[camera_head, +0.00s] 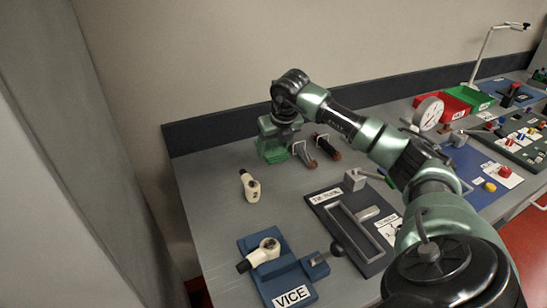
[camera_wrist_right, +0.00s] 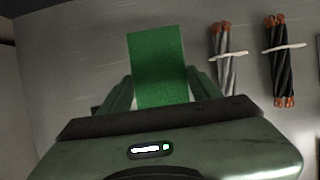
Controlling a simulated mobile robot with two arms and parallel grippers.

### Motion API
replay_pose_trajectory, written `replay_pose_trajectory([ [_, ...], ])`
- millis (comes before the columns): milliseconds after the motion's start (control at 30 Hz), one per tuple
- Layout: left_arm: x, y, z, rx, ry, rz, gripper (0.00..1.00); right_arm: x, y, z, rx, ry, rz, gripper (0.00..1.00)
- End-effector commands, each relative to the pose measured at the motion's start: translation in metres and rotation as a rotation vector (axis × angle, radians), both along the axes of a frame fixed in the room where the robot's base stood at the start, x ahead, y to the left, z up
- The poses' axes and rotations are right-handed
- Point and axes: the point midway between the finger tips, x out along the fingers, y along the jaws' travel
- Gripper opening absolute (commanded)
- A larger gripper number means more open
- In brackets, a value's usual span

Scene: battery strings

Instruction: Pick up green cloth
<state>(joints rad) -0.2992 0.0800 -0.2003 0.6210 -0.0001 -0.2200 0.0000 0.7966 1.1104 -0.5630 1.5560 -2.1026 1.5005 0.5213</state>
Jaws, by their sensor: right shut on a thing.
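The green cloth (camera_wrist_right: 157,58) shows in the right wrist view as a flat green strip standing out between the two fingers. My right gripper (camera_wrist_right: 163,92) is shut on it. In the head view my right gripper (camera_head: 272,152) is at the far left part of the table, beside the back wall. There the cloth is hard to tell apart from the green gripper. I cannot tell whether the cloth touches the table. My left gripper is not in view.
Two tied cable bundles, one grey (camera_wrist_right: 226,60) and one black (camera_wrist_right: 283,60), lie right of the gripper. A cream tool (camera_head: 250,186) lies nearer the front. A blue vice (camera_head: 285,274) and a dark fixture board (camera_head: 345,222) stand in front. Red (camera_head: 470,97) and green (camera_head: 474,98) bins stand back right.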

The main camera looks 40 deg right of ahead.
Motion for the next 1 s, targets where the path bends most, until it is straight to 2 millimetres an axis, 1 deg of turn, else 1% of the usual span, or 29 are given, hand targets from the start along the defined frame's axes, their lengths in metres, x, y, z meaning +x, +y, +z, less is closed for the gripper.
replay_pose_trajectory([
  [33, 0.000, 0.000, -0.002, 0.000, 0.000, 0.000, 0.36, 0.001, 0.000, 0.015, 0.000, -0.008, 0.000, 0.23],
  [100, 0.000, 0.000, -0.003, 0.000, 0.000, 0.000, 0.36, 0.002, 0.000, 0.037, 0.002, -0.010, 0.000, 0.23],
  [200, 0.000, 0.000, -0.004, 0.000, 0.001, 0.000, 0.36, 0.002, 0.000, 0.069, 0.001, -0.010, -0.001, 0.23],
  [300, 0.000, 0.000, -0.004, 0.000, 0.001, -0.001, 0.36, 0.001, 0.000, 0.096, 0.001, -0.008, -0.001, 0.23],
  [400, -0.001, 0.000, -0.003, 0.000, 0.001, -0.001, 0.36, 0.001, 0.000, 0.119, 0.003, -0.006, 0.000, 0.23],
  [500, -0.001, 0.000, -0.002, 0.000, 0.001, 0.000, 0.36, 0.001, 0.000, 0.136, 0.001, -0.003, 0.001, 0.23],
  [600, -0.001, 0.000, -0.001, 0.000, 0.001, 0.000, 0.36, 0.000, 0.000, 0.147, 0.001, -0.002, -0.001, 0.23],
  [700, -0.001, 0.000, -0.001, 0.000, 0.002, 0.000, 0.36, 0.000, 0.000, 0.152, 0.001, -0.001, 0.000, 0.23],
  [1000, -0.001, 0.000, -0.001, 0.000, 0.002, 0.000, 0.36, 0.000, 0.000, 0.155, 0.000, 0.000, 0.000, 0.23],
])
